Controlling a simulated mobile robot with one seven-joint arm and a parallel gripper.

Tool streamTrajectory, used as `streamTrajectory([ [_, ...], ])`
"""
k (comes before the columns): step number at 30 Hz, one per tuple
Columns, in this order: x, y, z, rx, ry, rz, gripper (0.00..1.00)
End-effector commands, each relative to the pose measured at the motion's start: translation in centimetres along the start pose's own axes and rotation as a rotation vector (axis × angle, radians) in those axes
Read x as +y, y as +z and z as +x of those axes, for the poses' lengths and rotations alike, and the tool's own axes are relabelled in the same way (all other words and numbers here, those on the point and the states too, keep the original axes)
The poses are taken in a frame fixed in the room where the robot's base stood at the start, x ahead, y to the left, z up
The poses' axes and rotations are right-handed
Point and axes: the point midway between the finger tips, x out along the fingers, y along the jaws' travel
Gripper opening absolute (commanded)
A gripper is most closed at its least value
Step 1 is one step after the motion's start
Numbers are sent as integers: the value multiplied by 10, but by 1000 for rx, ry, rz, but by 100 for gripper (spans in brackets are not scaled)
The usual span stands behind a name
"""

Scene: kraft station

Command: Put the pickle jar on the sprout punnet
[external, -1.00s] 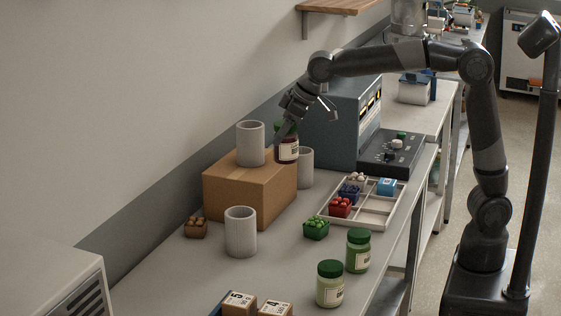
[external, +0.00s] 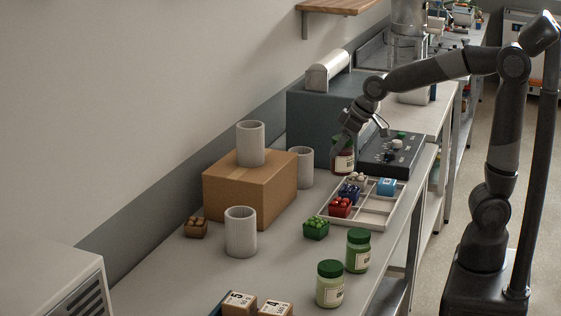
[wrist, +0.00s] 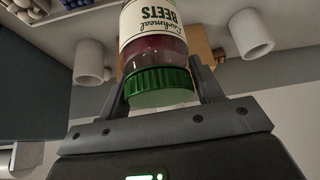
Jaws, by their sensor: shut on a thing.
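My gripper (external: 342,146) is shut on a dark red jar (external: 344,162) with a white label, held upright behind the compartment tray. In the wrist view the jar (wrist: 155,62) has a green lid between the fingers and its label reads "BEETS". Whether its base touches the bench is unclear. The sprout punnet (external: 316,228), a small green tub with round green tops, stands on the bench in front of the tray, nearer the camera than my gripper. Two jars with pale green contents and green lids, a farther jar (external: 358,251) and a nearer jar (external: 330,284), stand right of it; their labels are unreadable.
The compartment tray (external: 372,218) holds red, blue and pale punnets. A cardboard box (external: 250,190) bears a grey cup (external: 251,144); two more grey cups stand beside it. A brown punnet (external: 196,227) is at left. A dark control panel (external: 392,155) is behind the tray.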

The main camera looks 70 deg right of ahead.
Motion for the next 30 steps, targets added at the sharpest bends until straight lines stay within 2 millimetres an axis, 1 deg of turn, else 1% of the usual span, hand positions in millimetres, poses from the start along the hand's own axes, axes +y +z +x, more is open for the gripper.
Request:
streamTrajectory([
  [9,-59,-5,49,-2,-2,-7,21],
  [12,-77,-7,64,-2,-1,-6,21],
  [15,-90,-9,75,-1,-2,-6,21],
  [20,-100,-10,83,1,-2,-2,21],
  [23,-101,-5,92,-1,-1,-2,21],
  [27,-100,6,110,-2,0,-2,21],
  [30,-100,9,116,1,-1,-1,21],
])
